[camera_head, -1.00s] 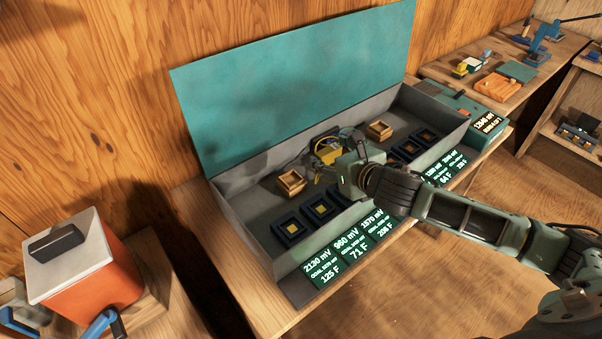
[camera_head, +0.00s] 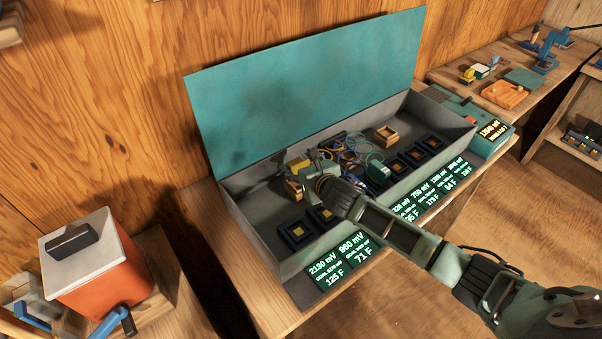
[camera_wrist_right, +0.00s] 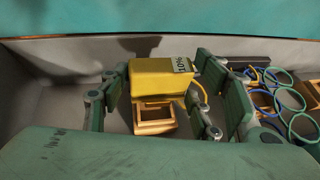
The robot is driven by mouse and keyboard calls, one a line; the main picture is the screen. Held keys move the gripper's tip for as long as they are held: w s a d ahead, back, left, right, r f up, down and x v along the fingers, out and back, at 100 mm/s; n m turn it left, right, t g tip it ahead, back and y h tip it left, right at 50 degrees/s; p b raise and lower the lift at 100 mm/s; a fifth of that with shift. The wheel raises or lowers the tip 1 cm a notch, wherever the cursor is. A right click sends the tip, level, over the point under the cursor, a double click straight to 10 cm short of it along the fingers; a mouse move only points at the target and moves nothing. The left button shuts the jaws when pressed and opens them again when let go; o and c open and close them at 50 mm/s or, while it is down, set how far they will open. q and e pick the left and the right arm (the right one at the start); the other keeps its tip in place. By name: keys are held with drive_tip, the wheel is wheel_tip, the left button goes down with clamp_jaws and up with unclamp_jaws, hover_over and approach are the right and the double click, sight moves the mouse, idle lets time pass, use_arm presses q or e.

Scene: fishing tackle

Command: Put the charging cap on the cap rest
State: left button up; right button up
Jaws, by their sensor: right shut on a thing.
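The charging cap is a yellow block with a pale printed label; in the wrist view the cap (camera_wrist_right: 150,80) sits between the fingers of my right gripper (camera_wrist_right: 166,78). A yellow cable runs from its right side. In the head view the cap (camera_head: 298,163) is partly hidden by my right gripper (camera_head: 312,170), which is shut on it. A small open wooden cap rest (camera_head: 293,189) is just below; in the wrist view this rest (camera_wrist_right: 153,118) shows empty under the cap's near edge. I cannot tell whether they touch. My left gripper is out of view.
The long grey tray (camera_head: 250,225) has a tall teal back panel (camera_head: 310,85). Dark square sockets (camera_head: 297,231) line its front, above lit displays (camera_head: 325,272). Another wooden rest (camera_head: 386,135) stands to the right. Looped coloured cables (camera_head: 345,150) lie close right of the gripper.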

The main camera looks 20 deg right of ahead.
drive_tip(key=shift+f, duration=1.4)
drive_tip(key=shift+f, duration=0.2)
drive_tip(key=o, duration=1.3)
drive_tip(key=shift+s+r, duration=0.15)
drive_tip(key=shift+r, duration=0.05)
drive_tip(key=b+v, duration=0.1)
drive_tip(key=v, duration=1.1)
drive_tip(key=shift+f, duration=0.1)
